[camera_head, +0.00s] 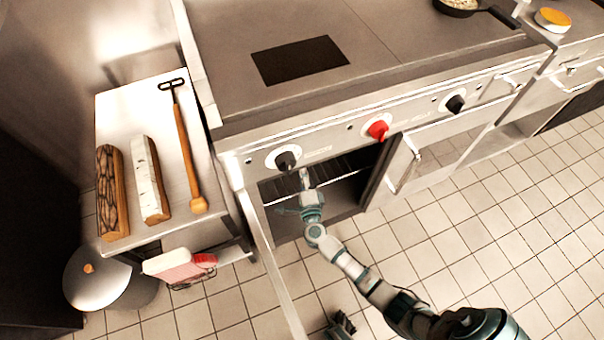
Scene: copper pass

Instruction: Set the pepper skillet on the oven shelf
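A black skillet (458,8) with pale contents sits on the range top at the upper right, partly cut off by the top edge; I cannot make out peppers in it. The oven (345,192) below the range is open, with dark rack bars, the oven shelf (338,164), high inside. My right arm comes in from the lower right, and my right gripper (305,180) is at the oven opening, apart from the skillet. Its fingers are too small to read. No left arm shows.
An open door panel (402,165) stands right of the opening; a long pale edge (276,262) runs down its left. The side table (178,108) holds two logs (152,180) and a wooden-handled tool (187,145). A dark ridged object (342,326) lies low. Tiled floor at right is clear.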

